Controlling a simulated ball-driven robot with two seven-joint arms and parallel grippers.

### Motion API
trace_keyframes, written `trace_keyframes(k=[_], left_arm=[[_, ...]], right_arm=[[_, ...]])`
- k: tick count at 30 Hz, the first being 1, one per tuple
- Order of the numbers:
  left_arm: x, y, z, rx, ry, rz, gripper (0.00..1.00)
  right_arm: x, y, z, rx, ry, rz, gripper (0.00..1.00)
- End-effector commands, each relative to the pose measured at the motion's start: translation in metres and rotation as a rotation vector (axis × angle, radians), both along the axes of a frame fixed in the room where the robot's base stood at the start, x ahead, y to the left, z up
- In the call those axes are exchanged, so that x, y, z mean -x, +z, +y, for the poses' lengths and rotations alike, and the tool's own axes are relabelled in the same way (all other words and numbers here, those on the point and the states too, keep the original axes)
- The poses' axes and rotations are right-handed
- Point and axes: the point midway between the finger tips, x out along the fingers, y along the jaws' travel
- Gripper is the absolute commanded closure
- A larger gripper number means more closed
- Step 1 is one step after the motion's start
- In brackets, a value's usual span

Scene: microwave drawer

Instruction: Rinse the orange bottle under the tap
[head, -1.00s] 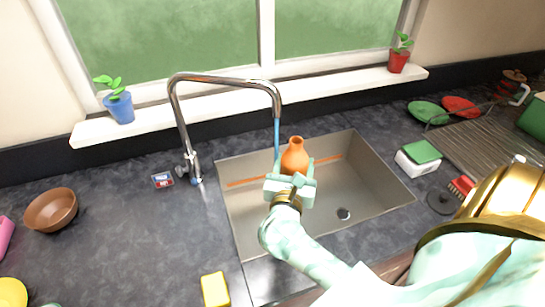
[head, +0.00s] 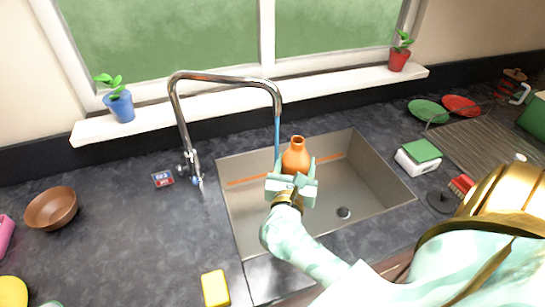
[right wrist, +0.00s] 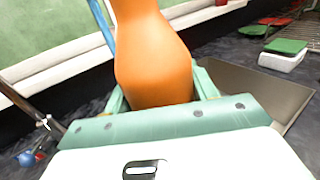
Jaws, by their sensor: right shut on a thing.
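The orange bottle (head: 296,157) is upright over the sink (head: 372,187). My right gripper (head: 293,176) is shut on it, with a finger on each side. In the right wrist view the bottle (right wrist: 152,60) stands between the fingers, its top out of frame. The chrome tap (head: 225,79) arches over the sink. A blue stream of water (head: 277,135) runs down from its spout, just left of the bottle in the head view. The stream's lower end is hidden near the gripper. My left gripper is not in view.
A yellow sponge (head: 215,289) lies in front of the sink. A brown bowl (head: 51,209) stands at the left. A white box with a green top (head: 418,155) and a dish rack (head: 490,150) are at the right. The counter left of the sink is mostly clear.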

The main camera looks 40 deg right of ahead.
Motion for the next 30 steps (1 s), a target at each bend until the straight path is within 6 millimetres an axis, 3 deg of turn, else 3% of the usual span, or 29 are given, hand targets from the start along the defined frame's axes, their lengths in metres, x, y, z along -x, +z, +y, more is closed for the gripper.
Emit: trace_keyframes(k=[11,24,30], left_arm=[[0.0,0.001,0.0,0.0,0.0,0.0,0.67],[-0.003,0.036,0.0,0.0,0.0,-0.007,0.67],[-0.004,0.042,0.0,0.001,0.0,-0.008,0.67]], right_arm=[[0.001,0.001,0.0,0.0,0.0,0.0,0.65],[0.039,0.035,0.003,0.001,0.0,0.001,0.65],[0.05,0.041,0.003,0.0,0.0,0.0,0.65]])
